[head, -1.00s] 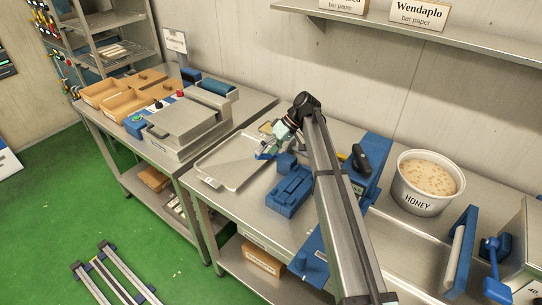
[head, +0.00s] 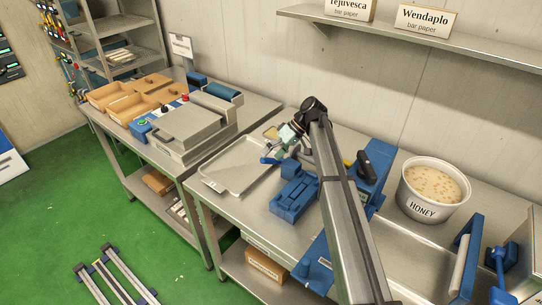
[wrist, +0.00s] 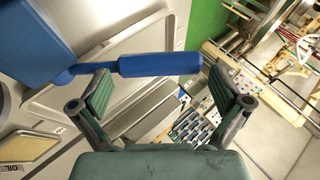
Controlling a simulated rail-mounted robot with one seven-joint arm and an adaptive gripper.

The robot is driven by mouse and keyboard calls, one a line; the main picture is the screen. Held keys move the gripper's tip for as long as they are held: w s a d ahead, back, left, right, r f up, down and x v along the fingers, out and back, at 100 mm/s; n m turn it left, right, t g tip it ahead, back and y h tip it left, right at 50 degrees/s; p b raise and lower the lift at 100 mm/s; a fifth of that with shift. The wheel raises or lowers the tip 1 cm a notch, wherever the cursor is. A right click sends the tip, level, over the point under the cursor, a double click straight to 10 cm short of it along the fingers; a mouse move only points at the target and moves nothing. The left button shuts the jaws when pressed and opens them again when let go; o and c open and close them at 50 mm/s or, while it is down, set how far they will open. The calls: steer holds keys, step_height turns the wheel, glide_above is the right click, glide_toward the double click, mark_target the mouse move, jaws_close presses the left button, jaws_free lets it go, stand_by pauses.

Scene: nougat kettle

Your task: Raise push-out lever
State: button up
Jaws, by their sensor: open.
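The push-out lever is a blue bar with a thick round grip (wrist: 160,64); in the wrist view it runs across from a blue block (wrist: 30,40) at upper left. In the head view a small blue end of it (head: 268,160) shows over the tray. My gripper (wrist: 160,74) is open. Its two green-padded fingers stand on either side along the grip's length, one near its thin stem and one near its free end. I cannot tell whether they touch it. In the head view my gripper (head: 277,146) is small and partly hides the lever.
A metal tray (head: 225,181) lies left of the blue mould-like block (head: 293,200). A honey bucket (head: 422,208) and a blue fixture with a black knob (head: 370,175) stand right of my arm. A press machine (head: 185,133) sits on the left table.

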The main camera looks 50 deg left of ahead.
steer(key=v, duration=1.2)
